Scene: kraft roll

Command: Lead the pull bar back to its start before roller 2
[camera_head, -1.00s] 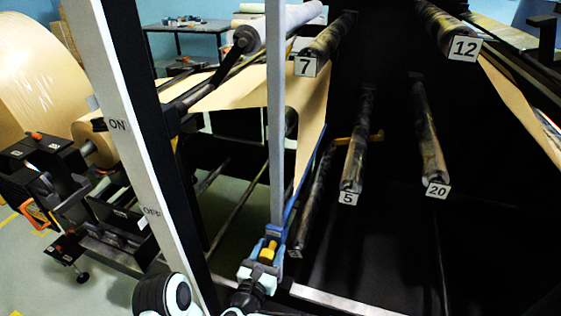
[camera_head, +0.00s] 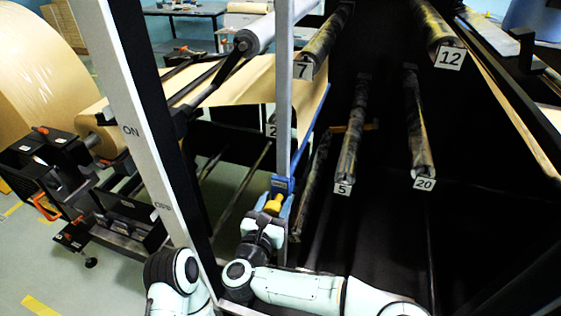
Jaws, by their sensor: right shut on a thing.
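My right gripper (camera_head: 273,208) is shut on the yellow handle at the near end of the blue pull bar (camera_head: 308,142). The bar slants up and away to the right, just right of a grey upright post. A kraft paper web (camera_head: 245,82) spans to the bar from the left, below roller 7 (camera_head: 322,45). Roller 2 shows mainly by its number plate (camera_head: 271,130), partly hidden by the post, up and left of the bar's near end. My left gripper is out of view.
Rollers 5 (camera_head: 354,140) and 20 (camera_head: 418,130) lie right of the bar. Roller 12 (camera_head: 436,30) is higher up. A large kraft roll (camera_head: 40,90) stands at left.

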